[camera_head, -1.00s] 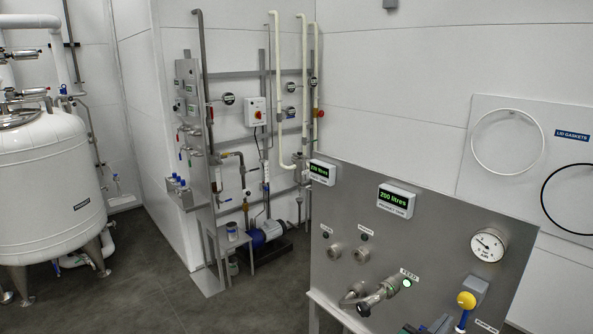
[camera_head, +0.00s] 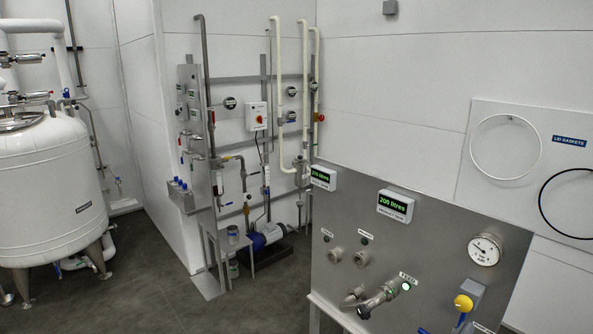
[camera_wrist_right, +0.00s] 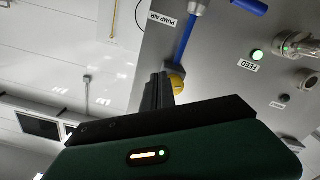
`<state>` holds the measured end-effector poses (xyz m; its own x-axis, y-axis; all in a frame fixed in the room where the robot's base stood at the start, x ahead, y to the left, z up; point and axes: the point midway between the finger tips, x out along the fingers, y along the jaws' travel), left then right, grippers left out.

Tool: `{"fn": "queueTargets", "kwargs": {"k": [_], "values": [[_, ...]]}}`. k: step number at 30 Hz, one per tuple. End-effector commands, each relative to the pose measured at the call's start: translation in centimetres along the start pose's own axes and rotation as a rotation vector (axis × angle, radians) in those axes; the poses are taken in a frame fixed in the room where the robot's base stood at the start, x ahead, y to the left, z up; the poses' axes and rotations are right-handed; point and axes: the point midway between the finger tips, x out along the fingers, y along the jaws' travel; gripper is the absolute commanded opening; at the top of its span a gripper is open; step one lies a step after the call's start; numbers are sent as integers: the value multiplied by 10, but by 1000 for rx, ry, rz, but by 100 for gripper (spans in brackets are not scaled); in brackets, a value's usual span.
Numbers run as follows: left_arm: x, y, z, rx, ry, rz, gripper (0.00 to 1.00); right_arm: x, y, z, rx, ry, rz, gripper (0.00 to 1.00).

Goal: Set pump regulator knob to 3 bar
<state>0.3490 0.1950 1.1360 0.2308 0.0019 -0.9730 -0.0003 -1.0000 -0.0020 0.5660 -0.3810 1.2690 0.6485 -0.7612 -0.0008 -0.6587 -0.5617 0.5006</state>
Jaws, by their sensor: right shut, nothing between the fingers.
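The yellow regulator knob (camera_head: 464,302) sits on a grey block at the lower right of the steel panel (camera_head: 440,245), with a blue hose below it. The round white gauge (camera_head: 485,249) is above the knob; its needle is too small to read. In the right wrist view, my right gripper (camera_wrist_right: 165,76) is shut and empty. Its dark fingers are in front of the yellow knob (camera_wrist_right: 179,83) and partly hide it. I cannot tell whether they touch it. A "PUMP AIR" label (camera_wrist_right: 163,18) shows near the hose. My left gripper is not in view.
A FEED valve (camera_head: 383,296) with a green lamp (camera_head: 406,286) projects from the panel left of the knob. A white tank (camera_head: 50,190) and a pipe rack with a pump (camera_head: 265,236) are at left.

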Motion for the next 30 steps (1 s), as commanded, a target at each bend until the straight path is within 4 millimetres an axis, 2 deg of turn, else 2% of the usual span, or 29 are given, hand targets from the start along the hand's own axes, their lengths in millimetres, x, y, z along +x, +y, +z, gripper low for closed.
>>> {"fn": "queueTargets", "kwargs": {"k": [3, 9, 30], "values": [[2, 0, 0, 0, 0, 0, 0, 18, 0, 0, 1, 0, 2, 0], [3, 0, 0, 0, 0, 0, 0, 32, 1, 0, 2, 1, 1, 0], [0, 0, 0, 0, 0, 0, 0, 33, -1, -5, 4, 3, -1, 0]]}}
